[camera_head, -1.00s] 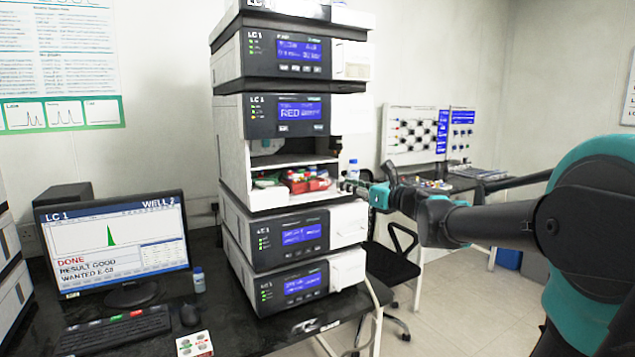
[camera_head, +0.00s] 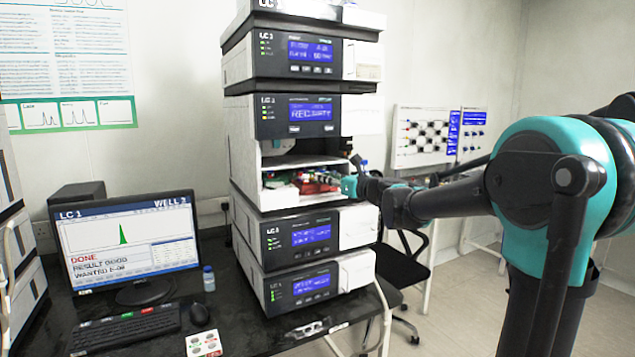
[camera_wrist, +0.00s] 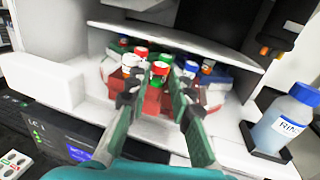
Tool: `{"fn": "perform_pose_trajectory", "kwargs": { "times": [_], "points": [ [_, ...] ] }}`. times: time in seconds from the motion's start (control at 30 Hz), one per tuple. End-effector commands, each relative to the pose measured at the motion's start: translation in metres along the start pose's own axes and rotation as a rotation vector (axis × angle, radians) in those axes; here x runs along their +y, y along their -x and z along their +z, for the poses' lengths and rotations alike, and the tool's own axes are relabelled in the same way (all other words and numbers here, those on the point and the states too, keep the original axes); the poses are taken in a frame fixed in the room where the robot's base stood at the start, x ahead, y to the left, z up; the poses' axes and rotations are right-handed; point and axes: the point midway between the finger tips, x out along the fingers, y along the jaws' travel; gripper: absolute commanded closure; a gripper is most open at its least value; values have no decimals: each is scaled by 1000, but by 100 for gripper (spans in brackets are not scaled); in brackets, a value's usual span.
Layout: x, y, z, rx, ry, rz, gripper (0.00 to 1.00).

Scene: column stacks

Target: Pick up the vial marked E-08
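I cannot read any vial marking, so I cannot tell which is E-08. My gripper (camera_wrist: 163,76) is open, its two fingers reaching into the bay over the rack. A red-capped vial (camera_wrist: 160,68) shows between the fingertips; I see no clear contact. In the head view, my gripper (camera_head: 350,186) is at the right side of the bay, partly hiding the vials.
A blue-capped wash bottle (camera_wrist: 285,125) stands close right of the bay. A shelf edge (camera_wrist: 180,38) lies above the rack and a white block (camera_wrist: 42,82) at left. The monitor (camera_head: 125,243) reads DONE, RESULT GOOD, WANTED E-08. A small blue-capped bottle (camera_head: 209,279) stands beside it.

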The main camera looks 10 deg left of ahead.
Motion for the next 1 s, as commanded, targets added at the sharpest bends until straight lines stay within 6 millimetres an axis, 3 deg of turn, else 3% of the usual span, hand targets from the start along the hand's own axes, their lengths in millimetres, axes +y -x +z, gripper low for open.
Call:
{"fn": "perform_pose_trajectory", "kwargs": {
  "times": [0.23,0.43,0.6,1.0],
  "points": [
    [0,-32,1,0,0,1,78],
    [0,-32,1,0,0,0,78],
    [0,-32,1,0,0,0,97],
    [0,-32,5,0,0,0,100]
  ]
}}
